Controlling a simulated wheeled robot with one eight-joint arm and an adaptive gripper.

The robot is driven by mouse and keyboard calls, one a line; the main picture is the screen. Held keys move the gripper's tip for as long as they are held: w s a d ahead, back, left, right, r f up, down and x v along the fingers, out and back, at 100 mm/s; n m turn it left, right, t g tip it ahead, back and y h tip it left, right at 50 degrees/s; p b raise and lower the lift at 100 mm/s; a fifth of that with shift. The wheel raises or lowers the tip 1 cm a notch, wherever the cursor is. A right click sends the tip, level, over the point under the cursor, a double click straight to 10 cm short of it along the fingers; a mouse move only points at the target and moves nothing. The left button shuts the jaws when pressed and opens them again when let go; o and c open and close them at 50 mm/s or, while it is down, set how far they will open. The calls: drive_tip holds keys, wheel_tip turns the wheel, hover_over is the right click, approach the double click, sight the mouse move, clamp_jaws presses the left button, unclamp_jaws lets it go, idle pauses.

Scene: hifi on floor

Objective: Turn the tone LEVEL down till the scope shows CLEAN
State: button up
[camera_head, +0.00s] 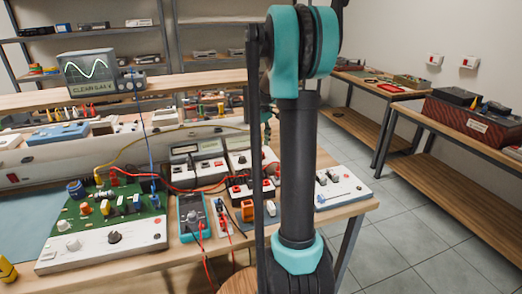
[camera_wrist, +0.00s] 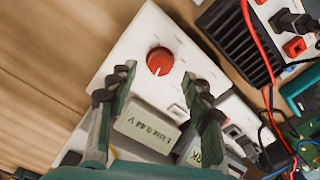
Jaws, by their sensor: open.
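The scope (camera_head: 88,70) stands on the back shelf at the left in the head view. Its screen shows a smooth green wave, and the label below (camera_head: 92,88) reads CLEAN with a small voltage figure that is hard to read. In the wrist view, a red knob (camera_wrist: 160,61) with a pale pointer line sits on a white tone box (camera_wrist: 133,48). The box's display (camera_wrist: 147,129) reads about 1 kHz 0.44 V. My gripper (camera_wrist: 161,80) is open, its fingertips on either side just below the knob in the picture, with visible gaps to it.
A green circuit board (camera_head: 125,208), a teal multimeter (camera_head: 192,216) and red leads crowd the bench. Another white box (camera_head: 338,190) stands at the bench's right end, partly behind my arm. In the wrist view, a black finned unit (camera_wrist: 238,50) and cables lie right of the tone box.

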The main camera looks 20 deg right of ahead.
sight(261, 153)
wheel_tip(261, 153, up, 8)
drive_tip(key=shift+r, duration=0.15)
idle(0.6)
